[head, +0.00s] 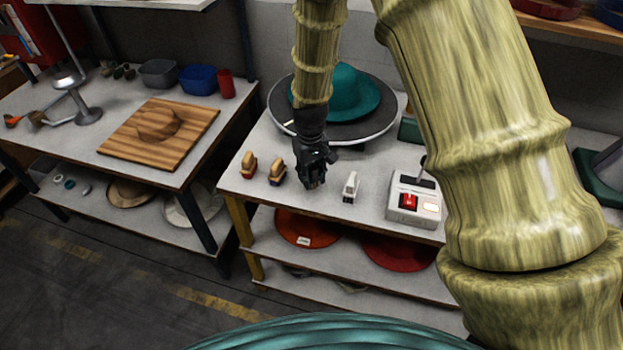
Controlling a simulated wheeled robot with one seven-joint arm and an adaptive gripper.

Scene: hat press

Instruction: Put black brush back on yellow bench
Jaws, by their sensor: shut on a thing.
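The yellow bench (377,170) has a pale top and yellow legs, in the middle of the head view. My gripper (314,178) points down over its front part, between the wooden brushes and a small white-sided brush. The gripper is shut on a dark thing that I take for the black brush; dark fingers hide most of it and blend with it. I cannot tell whether it touches the bench top.
Two wooden brushes (249,165) (277,171) stand left of my gripper, the white-sided brush (350,187) right. A control box (413,203) stands farther right. A teal hat (347,91) sits on a round plate behind. Another table (80,148) is at left.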

